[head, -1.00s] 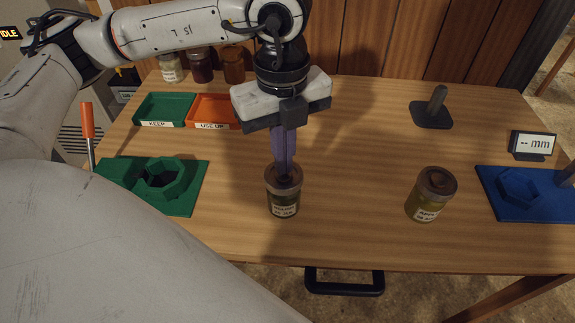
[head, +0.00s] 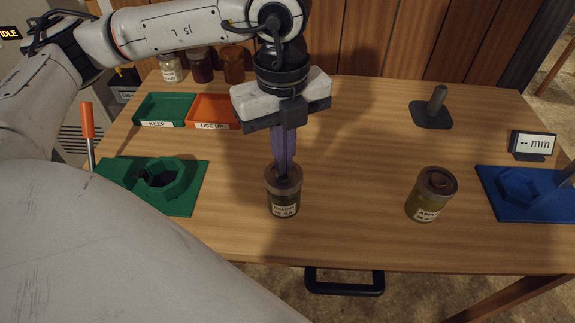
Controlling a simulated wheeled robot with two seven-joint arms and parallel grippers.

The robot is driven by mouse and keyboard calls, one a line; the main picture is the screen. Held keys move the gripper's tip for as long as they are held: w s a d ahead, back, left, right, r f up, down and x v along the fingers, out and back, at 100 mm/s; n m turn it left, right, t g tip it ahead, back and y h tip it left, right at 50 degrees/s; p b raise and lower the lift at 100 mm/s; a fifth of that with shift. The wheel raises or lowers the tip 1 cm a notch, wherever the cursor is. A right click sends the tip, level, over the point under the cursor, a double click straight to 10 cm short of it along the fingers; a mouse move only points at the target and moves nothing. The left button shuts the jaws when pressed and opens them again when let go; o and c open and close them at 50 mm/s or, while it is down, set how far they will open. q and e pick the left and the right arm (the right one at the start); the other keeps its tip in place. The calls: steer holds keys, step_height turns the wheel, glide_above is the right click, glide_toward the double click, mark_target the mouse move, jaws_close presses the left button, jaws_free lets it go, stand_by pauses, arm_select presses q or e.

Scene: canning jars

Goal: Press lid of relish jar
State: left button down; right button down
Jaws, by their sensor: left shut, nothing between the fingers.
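A small glass jar with dark green contents and a white label (head: 284,205) stands upright on the table, below the middle of the head view. The label is too small to read surely. My left gripper (head: 284,172) points straight down, shut and empty, with its fingertips at the jar's brownish lid; they look to be touching it. The fingers hide part of the lid. A second jar (head: 428,203) with yellow-green contents and a brown lid stands to the right, apart from the gripper. My right gripper is not in view.
A green fixture (head: 187,200) with a hexagonal socket lies left, a blue one (head: 500,205) right. Green (head: 150,122) and orange (head: 205,125) trays, several jars (head: 201,67), a dark post on a base (head: 432,118) and a "mm" display (head: 533,144) stand farther back.

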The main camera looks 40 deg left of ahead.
arm_select(q)
steer(key=shift+f+b, duration=0.5)
steer(key=shift+f, duration=0.05)
stand_by(0.7)
steer(key=shift+r, duration=0.15)
steer(key=shift+r+p, duration=0.2)
steer(key=shift+p, duration=0.1)
step_height(320, 180, up, 6)
steer(key=p, duration=0.4)
steer(key=shift+r, duration=0.2)
stand_by(0.3)
